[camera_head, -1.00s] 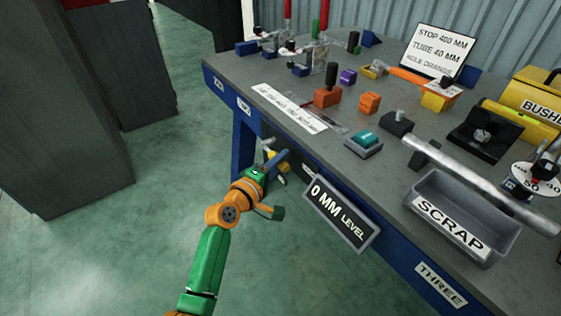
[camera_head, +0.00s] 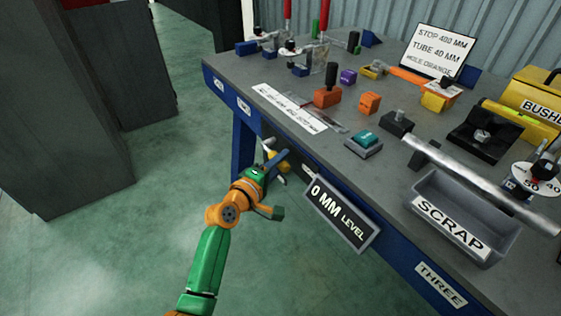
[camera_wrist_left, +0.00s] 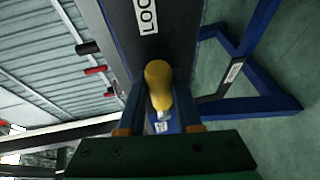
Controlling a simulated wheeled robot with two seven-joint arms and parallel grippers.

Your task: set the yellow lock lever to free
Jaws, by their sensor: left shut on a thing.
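The yellow lock lever (camera_head: 284,166) is at the table's front side, below the tabletop edge, mostly hidden behind my left gripper in the head view. In the left wrist view its rounded yellow knob (camera_wrist_left: 158,84) sits between the two fingers. My left gripper (camera_head: 277,161) is shut on the lever; its fingers also show on either side of the knob in the left wrist view (camera_wrist_left: 160,92). A white label (camera_wrist_left: 147,14) starting "LOC" is on the dark panel beyond. The lever's base and its set position cannot be made out. My right gripper is not in view.
The blue-framed table (camera_head: 225,78) carries several blocks and fixtures. A "0 MM LEVEL" sign (camera_head: 340,212) hangs at the front edge, right of my left gripper. A scrap tray (camera_head: 425,205) and a metal tube (camera_head: 480,182) are further right. The floor (camera_head: 130,235) left is clear.

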